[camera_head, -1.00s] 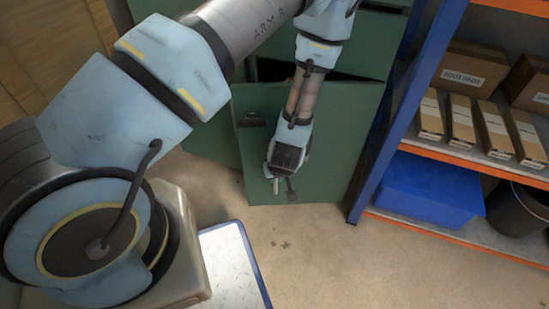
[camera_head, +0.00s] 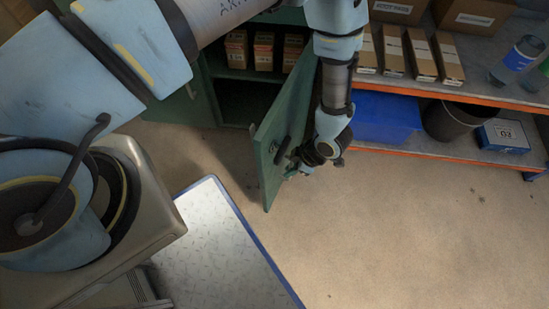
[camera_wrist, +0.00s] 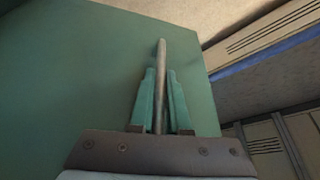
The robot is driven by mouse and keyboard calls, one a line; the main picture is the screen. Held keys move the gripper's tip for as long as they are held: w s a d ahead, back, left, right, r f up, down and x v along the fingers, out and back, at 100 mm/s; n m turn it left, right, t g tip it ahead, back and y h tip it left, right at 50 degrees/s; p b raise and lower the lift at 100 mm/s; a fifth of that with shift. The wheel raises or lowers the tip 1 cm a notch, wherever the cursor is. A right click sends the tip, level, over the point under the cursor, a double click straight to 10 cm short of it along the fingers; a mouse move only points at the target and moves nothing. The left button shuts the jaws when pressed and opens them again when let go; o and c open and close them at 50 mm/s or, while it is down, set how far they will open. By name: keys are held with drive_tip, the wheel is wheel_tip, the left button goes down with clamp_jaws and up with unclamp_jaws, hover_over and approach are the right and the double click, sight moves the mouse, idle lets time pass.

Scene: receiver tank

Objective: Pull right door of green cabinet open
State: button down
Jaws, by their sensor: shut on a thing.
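The right door (camera_head: 290,115) of the green cabinet (camera_head: 213,62) stands swung well open, jutting out toward me. My gripper (camera_head: 298,170) is at the door's lower outer part in the head view. In the wrist view my gripper (camera_wrist: 161,98) has its two greenish fingers shut on a thin upright bar, the door handle (camera_wrist: 161,58). The green door panel (camera_wrist: 75,75) fills the left of that view. The cabinet's left door (camera_head: 185,108) is at the left of the opening. My arm hides part of the cabinet's top and of the right door.
Small cartons (camera_head: 263,52) stand on a shelf inside the cabinet. To the right is an orange-edged shelf rack (camera_head: 450,158) with boxes, a blue bin (camera_head: 385,118) and a dark bucket (camera_head: 449,122). The floor (camera_head: 390,230) in front is clear.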

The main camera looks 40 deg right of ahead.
drive_tip(key=shift+s+d+n, duration=0.7)
drive_tip(key=shift+s+d, duration=0.3)
drive_tip(key=shift+s, duration=0.2)
drive_tip(key=c, duration=0.9)
unclamp_jaws()
drive_tip(key=shift+d, duration=0.1)
drive_tip(key=p+v, duration=0.1)
drive_tip(key=v, duration=0.9)
drive_tip(key=shift+d+r+p, duration=0.2)
drive_tip(key=shift+r+p, duration=0.15)
